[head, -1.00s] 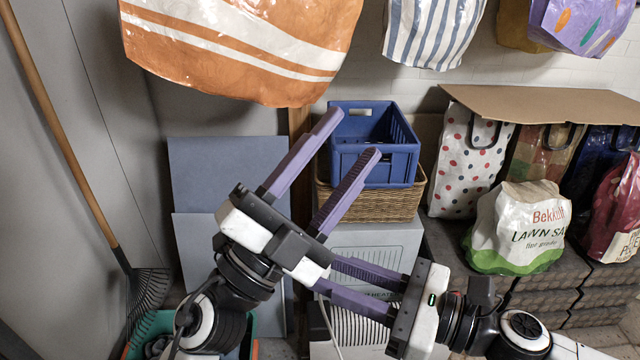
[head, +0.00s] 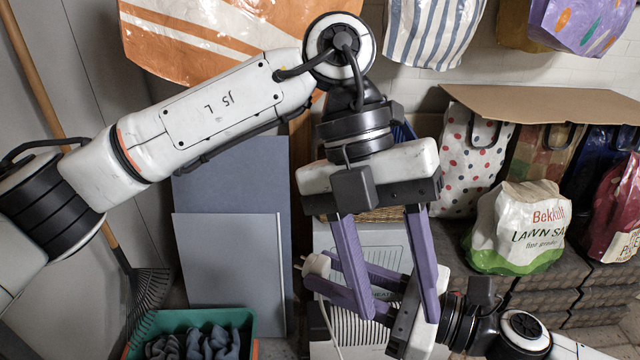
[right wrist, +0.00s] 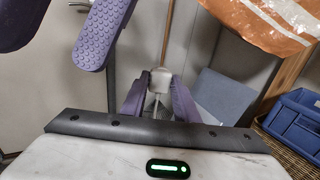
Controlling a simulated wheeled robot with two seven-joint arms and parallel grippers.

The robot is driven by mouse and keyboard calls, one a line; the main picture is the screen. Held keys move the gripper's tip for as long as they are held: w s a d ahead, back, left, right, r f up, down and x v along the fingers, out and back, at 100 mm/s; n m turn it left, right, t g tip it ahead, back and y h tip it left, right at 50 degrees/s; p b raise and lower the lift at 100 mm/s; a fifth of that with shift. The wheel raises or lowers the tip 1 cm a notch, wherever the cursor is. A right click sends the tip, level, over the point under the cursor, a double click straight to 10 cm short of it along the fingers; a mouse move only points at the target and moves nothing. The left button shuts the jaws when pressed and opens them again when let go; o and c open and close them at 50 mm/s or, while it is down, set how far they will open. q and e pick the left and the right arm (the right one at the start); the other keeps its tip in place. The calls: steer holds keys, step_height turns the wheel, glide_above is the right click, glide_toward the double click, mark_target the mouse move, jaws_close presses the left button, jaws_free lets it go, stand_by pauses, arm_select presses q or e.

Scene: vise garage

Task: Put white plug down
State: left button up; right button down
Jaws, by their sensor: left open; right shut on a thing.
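The white plug (head: 317,265) is between the fingertips of my right gripper (head: 315,277), in front of the white box. In the right wrist view the plug (right wrist: 160,77) sits between the far ends of the two purple fingers, with a thin cord below it. My right gripper is shut on it. My left gripper (head: 398,312) is open and empty, pointing down, its fingers overlapping my right gripper's fingers in the head view. I cannot tell whether they touch. Purple left fingers (right wrist: 105,35) also show large at upper left in the right wrist view.
A green bin (head: 247,322) with dark cloth-like contents is at lower left. Grey panels (head: 228,260) lean behind it. A rake (head: 148,290) stands left. Bags (head: 520,225) sit right on stacked dark blocks.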

mark_target(319, 260)
arm_select(q)
steer(key=w+a+r+t+y, duration=0.3)
steer(key=w+a+r+t, duration=0.3)
steer(key=w, duration=0.4)
steer(key=shift+m+g, duration=0.3)
steer(key=shift+g, duration=0.1)
steer(key=f, duration=0.4)
steer(key=a+f, duration=0.1)
steer(key=f, duration=0.7)
steer(key=shift+s+a, duration=0.1)
steer(key=shift+a, duration=0.15)
steer(key=c, duration=1)
steer(key=shift+c, duration=0.7)
arm_select(e)
steer(key=c, duration=1.3)
jaws_free()
